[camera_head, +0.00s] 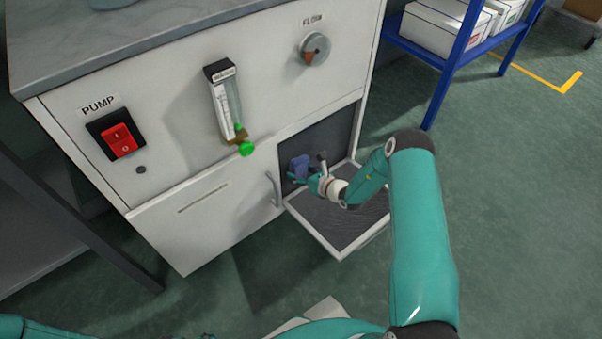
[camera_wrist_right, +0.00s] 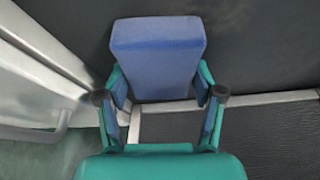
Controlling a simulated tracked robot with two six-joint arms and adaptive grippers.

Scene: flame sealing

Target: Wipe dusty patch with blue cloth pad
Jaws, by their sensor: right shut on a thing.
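The blue cloth pad (camera_head: 299,165) is held in my right gripper (camera_head: 307,176) inside the open lower compartment of the white cabinet (camera_head: 230,210). In the right wrist view the pad (camera_wrist_right: 158,52) stands out between the two teal fingers of my right gripper (camera_wrist_right: 160,88), which are shut on its sides. Beyond the pad is a dark grey surface (camera_wrist_right: 255,45). I cannot tell whether the pad touches it. My left gripper is not in view.
The compartment's fold-down door (camera_head: 340,226) lies open below my right gripper, with a dark inner face. A handle (camera_head: 273,189) stands at the opening's left edge. A blue shelf (camera_head: 455,65) with white boxes (camera_head: 436,25) stands right. The green floor right of the cabinet is clear.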

